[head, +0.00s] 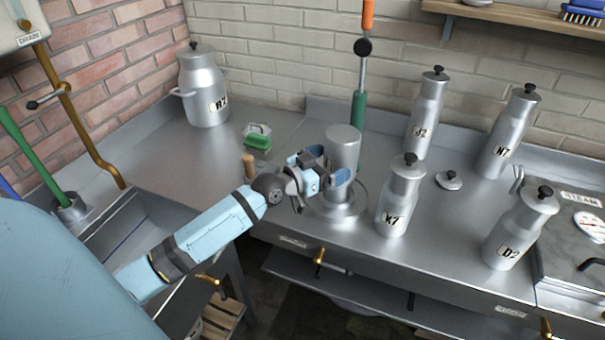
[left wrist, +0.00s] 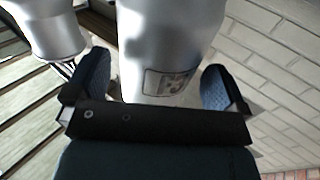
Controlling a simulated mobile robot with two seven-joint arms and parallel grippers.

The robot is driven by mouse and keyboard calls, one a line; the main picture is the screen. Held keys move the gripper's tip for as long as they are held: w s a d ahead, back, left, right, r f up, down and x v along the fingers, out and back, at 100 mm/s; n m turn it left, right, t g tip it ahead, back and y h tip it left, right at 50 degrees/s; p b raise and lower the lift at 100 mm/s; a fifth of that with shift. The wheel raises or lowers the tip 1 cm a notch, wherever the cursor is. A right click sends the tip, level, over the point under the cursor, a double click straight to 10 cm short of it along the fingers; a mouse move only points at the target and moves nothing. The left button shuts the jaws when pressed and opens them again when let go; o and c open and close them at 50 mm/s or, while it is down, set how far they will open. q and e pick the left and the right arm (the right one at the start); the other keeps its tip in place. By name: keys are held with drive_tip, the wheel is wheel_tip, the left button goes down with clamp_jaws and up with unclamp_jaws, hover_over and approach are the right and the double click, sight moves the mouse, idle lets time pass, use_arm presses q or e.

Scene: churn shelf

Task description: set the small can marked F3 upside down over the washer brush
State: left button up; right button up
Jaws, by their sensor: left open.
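A small can (head: 342,148) stands upside down, flat bottom up, over the round metal washer base (head: 335,208) on the counter. The washer brush does not show; the can hides that spot. My left gripper (head: 328,180) is at the can's near side, with its fingers around it. In the left wrist view the can (left wrist: 165,40) lies between the two spread fingers (left wrist: 160,92), with gaps on both sides. A framed label (left wrist: 168,83) shows on it; I cannot read it surely. My right gripper is not in view.
A can marked K7 (head: 400,195) stands close to the right of the washer. Several more lidded cans (head: 508,130) stand further right, with a loose lid (head: 449,180) between. A green-handled rod (head: 359,100) rises behind. The sink (head: 120,225) is at left.

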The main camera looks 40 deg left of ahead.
use_arm(q)
drive_tip(key=v, duration=1.1)
drive_tip(key=shift+b, duration=0.35)
drive_tip(key=shift+f, duration=0.1)
drive_tip(key=s+d+f+n+g+y, duration=0.1)
drive_tip(key=s+d+f+g, duration=0.2)
drive_tip(key=s+d+f, duration=0.75)
drive_tip(key=s+d+f+g+y, duration=0.25)
drive_tip(key=s+d+f, duration=0.4)
drive_tip(key=f, duration=0.65)
wheel_tip(320, 180, up, 12)
drive_tip(key=p, duration=1.3)
drive_tip(key=shift+h, duration=0.45)
drive_tip(key=shift+s+g, duration=0.15)
drive_tip(key=shift+g, duration=0.1)
